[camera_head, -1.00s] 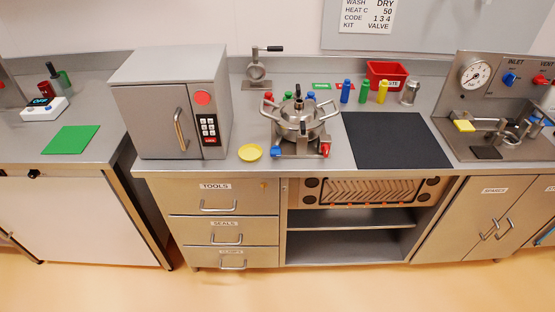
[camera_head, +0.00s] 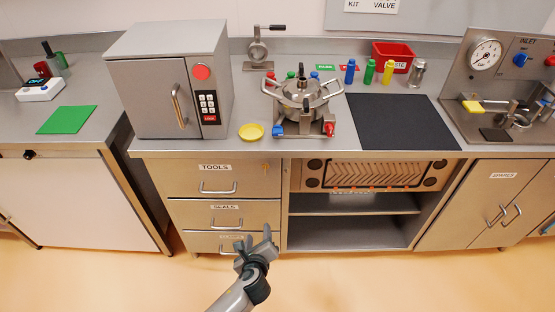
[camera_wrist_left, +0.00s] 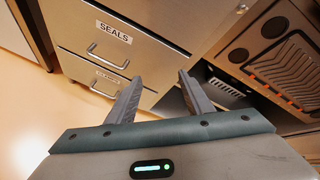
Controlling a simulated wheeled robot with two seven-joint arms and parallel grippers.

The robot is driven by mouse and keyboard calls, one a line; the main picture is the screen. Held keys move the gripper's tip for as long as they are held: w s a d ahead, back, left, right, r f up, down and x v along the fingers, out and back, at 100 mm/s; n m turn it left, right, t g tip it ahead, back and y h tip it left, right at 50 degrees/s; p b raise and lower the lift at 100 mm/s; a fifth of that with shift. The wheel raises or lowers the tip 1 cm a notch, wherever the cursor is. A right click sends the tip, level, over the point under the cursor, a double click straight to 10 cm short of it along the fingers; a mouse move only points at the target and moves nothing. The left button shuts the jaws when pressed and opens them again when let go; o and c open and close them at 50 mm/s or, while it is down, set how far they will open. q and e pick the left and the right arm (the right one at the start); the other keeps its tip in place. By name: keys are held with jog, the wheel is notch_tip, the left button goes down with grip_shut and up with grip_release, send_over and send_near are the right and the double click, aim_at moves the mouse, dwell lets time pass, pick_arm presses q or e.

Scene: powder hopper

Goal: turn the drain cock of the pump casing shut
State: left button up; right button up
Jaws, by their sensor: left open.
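The steel pump casing (camera_head: 303,98), a round lidded vessel with clamp arms, stands on the middle counter. A blue fitting (camera_head: 278,131) is at its lower left front and a red fitting (camera_head: 329,129) at its lower right front. I cannot tell which is the drain cock, nor whether it is open. My left gripper (camera_head: 253,241) is open and empty, low in front of the drawers and well below the counter top. Its two fingers (camera_wrist_left: 160,77) show apart in the left wrist view, with nothing between them. My right gripper is not in view.
A yellow dish (camera_head: 251,132) lies left of the casing, beside the steel cabinet (camera_head: 150,95). A black mat (camera_head: 400,123) lies to the right. Bottles and a red bin (camera_head: 393,55) stand behind. The counter's front edge lies between my gripper and the casing.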

aim_at(278, 135)
pick_arm(q)
jog(key=w+d+r+m+t, duration=0.1)
jog(key=d+r+m+t, duration=0.2)
jog(key=r, duration=0.9)
jog(key=d+r+m+t+b, duration=0.1)
jog(key=d+r+m+t, duration=0.2)
jog(key=r, duration=0.9)
jog(key=shift+w+r+m, duration=0.3)
jog(key=shift+w+m, duration=0.1)
jog(key=shift+m, duration=0.3)
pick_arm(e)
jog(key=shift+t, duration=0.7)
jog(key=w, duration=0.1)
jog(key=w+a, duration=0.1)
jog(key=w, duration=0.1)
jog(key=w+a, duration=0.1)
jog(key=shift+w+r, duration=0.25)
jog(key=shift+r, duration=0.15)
pick_arm(q)
jog(key=shift+w+d, duration=0.1)
jog(key=shift+w, duration=0.05)
